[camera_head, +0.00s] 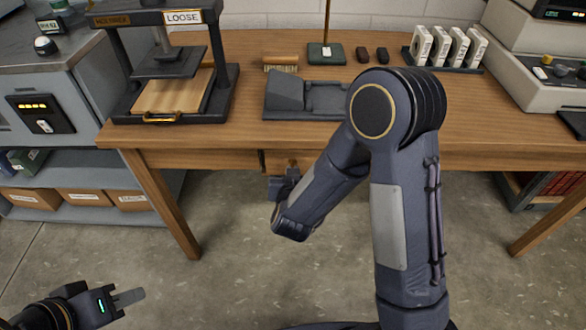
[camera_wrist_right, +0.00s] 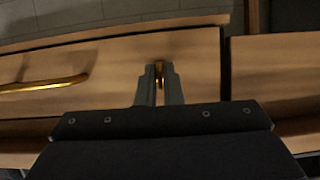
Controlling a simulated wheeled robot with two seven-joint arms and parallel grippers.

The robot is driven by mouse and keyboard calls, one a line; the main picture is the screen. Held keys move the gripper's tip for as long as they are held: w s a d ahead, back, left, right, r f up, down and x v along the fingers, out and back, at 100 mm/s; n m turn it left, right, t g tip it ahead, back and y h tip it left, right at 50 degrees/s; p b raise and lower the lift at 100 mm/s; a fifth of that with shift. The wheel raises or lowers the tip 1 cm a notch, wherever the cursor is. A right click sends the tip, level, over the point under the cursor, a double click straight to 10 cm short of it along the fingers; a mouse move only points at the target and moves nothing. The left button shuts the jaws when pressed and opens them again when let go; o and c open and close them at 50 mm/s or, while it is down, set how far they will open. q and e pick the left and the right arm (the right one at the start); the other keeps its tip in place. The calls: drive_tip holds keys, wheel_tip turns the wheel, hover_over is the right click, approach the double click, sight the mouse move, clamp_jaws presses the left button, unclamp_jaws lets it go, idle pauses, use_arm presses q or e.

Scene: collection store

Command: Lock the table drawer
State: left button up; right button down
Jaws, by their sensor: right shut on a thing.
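The table drawer (camera_wrist_right: 110,60) fills much of the right wrist view, with a wooden front and a brass bar handle (camera_wrist_right: 45,84) at left. Its front looks about level with the panel to its right. My right gripper (camera_wrist_right: 159,78) is shut on a small upright brass piece (camera_wrist_right: 159,69), which looks like a key, at the right part of the drawer front. The lock behind it is hidden. In the head view my right arm hides most of the drawer, under the table's front edge. My left gripper (camera_head: 128,298) is low at the left, away from the table; its finger gap is not clear.
The wooden table (camera_head: 265,60) bears a press (camera_head: 175,60) marked LOOSE, a dark cradle (camera_head: 305,98), a brush (camera_head: 281,63) and white upright pieces (camera_head: 445,46). A grey shelf unit with boxes (camera_head: 85,197) stands at left. The floor before the table's left leg is clear.

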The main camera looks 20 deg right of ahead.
idle(0.3)
drive_tip(key=c, duration=1.6)
unclamp_jaws()
drive_tip(key=shift+c, duration=0.2)
drive_tip(key=p+v, duration=0.1)
drive_tip(key=v, duration=0.6)
drive_tip(key=shift+s, duration=0.35)
drive_tip(key=shift+a+r, duration=0.1)
drive_tip(key=shift+a, duration=0.05)
